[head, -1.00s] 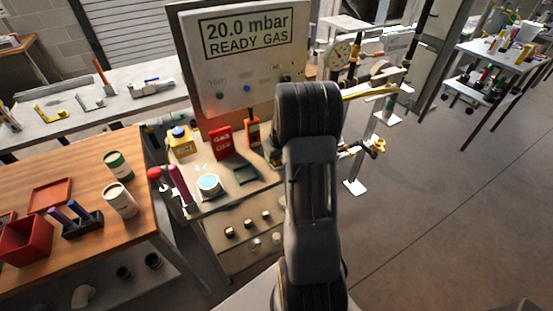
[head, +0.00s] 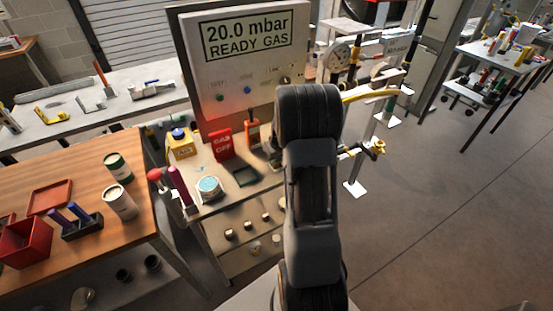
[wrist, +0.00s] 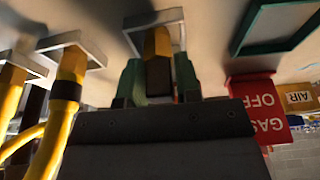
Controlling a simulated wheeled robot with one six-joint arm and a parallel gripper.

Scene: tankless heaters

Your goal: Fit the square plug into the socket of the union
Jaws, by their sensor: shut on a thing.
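In the wrist view, my gripper (wrist: 159,82) has its green fingers closed on the two sides of a yellow-and-dark-brown block (wrist: 158,72), which I take to be the square plug. A pale square bracket (wrist: 172,15) surrounds or stands behind the block's far end; I cannot tell which, nor whether they touch. In the head view, my own arm hides the gripper and the block. I cannot make out the union's socket for certain. A brass fitting (head: 378,148) shows right of my arm in the head view.
Yellow pipes (wrist: 70,90) pass through pale brackets at left in the wrist view. A red GAS OFF sign (wrist: 262,108) and green tray (wrist: 280,22) are at right. In the head view, a gas display panel (head: 250,35) stands behind my arm. Open floor (head: 450,220) lies right.

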